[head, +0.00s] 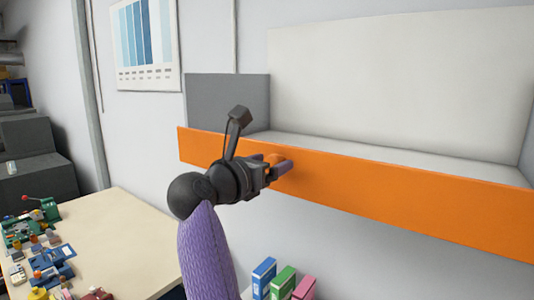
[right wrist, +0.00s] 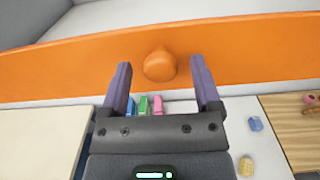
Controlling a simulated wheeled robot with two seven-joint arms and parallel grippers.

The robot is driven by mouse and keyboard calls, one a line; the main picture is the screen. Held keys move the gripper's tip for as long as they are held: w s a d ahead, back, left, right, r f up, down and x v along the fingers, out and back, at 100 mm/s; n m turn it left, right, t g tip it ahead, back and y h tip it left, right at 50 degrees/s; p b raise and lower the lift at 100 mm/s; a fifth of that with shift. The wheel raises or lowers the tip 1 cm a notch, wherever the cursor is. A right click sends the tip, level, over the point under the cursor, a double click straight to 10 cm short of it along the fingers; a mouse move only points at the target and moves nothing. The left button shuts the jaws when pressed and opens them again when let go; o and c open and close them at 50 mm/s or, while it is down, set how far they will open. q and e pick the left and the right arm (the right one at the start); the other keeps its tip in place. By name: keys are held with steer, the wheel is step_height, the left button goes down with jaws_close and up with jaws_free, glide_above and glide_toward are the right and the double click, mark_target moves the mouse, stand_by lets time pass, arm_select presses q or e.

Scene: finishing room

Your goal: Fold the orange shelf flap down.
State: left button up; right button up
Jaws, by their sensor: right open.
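The orange shelf flap (head: 400,193) stands upright along the front of a grey-white wall shelf. It also spans the upper part of the right wrist view (right wrist: 60,68). A round orange knob (right wrist: 159,66) sticks out from its face. My right gripper (head: 279,166) is at the flap's face, left of its middle in the head view. In the right wrist view the gripper (right wrist: 160,80) has its purple fingers apart, one on each side of the knob. I cannot tell whether a finger touches the flap. My left gripper is not in view.
A pale table (head: 125,245) with several small tools and parts stands at the lower left. Blue, green and pink binders (head: 283,284) stand below the flap. A colour chart (head: 146,45) hangs on the wall. The wall area below the flap is mostly clear.

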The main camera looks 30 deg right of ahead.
jaws_close()
stand_by(0.3)
stand_by(1.1)
